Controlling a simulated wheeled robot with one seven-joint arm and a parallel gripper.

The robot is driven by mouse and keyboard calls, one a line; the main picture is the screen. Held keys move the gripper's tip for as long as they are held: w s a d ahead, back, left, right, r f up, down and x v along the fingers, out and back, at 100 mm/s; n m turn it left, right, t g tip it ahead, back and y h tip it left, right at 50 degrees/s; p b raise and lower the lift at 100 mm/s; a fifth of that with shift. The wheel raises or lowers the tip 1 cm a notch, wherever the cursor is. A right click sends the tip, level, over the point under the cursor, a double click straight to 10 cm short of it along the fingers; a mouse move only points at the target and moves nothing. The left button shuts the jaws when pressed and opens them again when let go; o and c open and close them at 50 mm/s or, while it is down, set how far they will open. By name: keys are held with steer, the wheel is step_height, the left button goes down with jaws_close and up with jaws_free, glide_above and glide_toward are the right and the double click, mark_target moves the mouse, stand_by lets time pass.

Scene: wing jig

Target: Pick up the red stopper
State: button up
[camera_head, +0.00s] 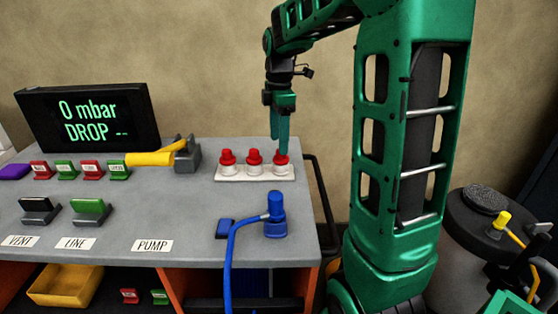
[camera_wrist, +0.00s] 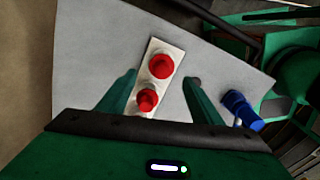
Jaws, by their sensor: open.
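Three red stoppers stand upright in a row on a white rack (camera_head: 228,178) near the back right of the grey bench: the left one (camera_head: 227,157), the middle one (camera_head: 254,157) and the right one (camera_head: 281,160). My gripper (camera_head: 281,148) is over the right stopper, its fingers pointing down and reaching about its top. In the wrist view my gripper (camera_wrist: 160,78) is open, with fingers apart on either side of the rack. Two red stoppers (camera_wrist: 160,66) (camera_wrist: 147,99) show there between the fingers; the third is not visible. I cannot tell whether a finger touches a stopper.
A blue plug with a hose (camera_head: 275,207) stands in front of the rack. A yellow-handled valve (camera_head: 155,158) is to its left. A black display (camera_head: 88,118) reads "0 mbar DROP". Small red and green labelled blocks (camera_head: 66,170) line the bench's left. A dark rail (camera_head: 325,205) runs along the right edge.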

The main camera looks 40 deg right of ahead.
mark_target(279, 159)
steer(key=f, duration=0.5)
steer(key=shift+s+d, duration=0.15)
steer(key=shift+d, duration=0.05)
steer(key=c, duration=1.1)
